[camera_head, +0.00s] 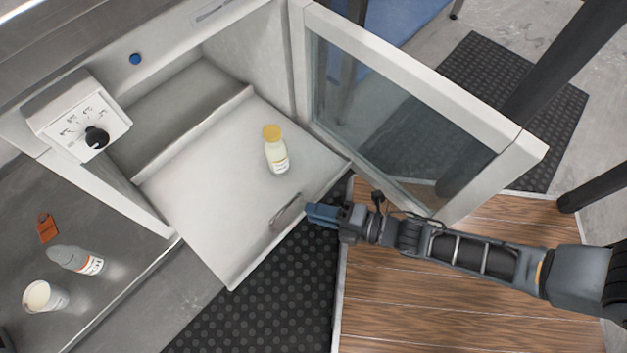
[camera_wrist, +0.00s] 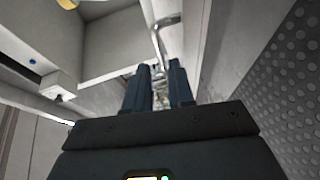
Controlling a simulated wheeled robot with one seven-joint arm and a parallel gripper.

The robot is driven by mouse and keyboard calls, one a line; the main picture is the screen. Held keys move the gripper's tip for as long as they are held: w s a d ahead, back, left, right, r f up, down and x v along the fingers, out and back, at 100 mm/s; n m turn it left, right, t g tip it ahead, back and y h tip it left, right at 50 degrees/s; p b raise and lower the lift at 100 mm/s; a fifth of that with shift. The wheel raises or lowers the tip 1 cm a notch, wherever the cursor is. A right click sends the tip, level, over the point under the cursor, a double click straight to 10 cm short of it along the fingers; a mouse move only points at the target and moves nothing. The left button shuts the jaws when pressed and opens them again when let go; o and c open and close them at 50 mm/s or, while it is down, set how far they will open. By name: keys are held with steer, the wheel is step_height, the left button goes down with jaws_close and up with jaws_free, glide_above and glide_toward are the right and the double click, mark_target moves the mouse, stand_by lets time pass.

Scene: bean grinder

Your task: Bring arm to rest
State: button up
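My arm reaches in from the right in the head view. My gripper (camera_head: 322,213) is beside the metal handle (camera_head: 287,211) on the front edge of a pulled-out white shelf (camera_head: 205,205). In the wrist view, my two dark fingers (camera_wrist: 160,88) stand apart with a narrow gap and nothing held between them. The curved handle (camera_wrist: 157,35) rises just beyond the fingertips. Whether a finger touches it cannot be told.
A yellow-capped bottle (camera_head: 276,150) stands on the shelf. An open glass door (camera_head: 400,120) stands above and right of my arm. A knob panel (camera_head: 90,125), grey bottle (camera_head: 75,260), white cup (camera_head: 42,297) and orange tag (camera_head: 47,228) are at left. Wooden floor (camera_head: 440,310) lies below my arm.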

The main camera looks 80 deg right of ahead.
stand_by(0.4)
steer(key=a+r+m+y+p, duration=0.1)
steer(key=r+m+p, duration=0.4)
steer(key=r, duration=1.3)
steer(key=s+a+r+m+y+p, duration=0.1)
steer(key=a+r+m+p, duration=0.2)
steer(key=r+p, duration=1)
steer(key=s+a+r+m+g+y+p, duration=0.1)
steer(key=r+m+p, duration=0.6)
steer(key=r, duration=1.8)
steer(key=a+p, duration=0.1)
steer(key=p, duration=0.2)
steer(key=shift+s, duration=0.25)
steer(key=shift+a, duration=0.1)
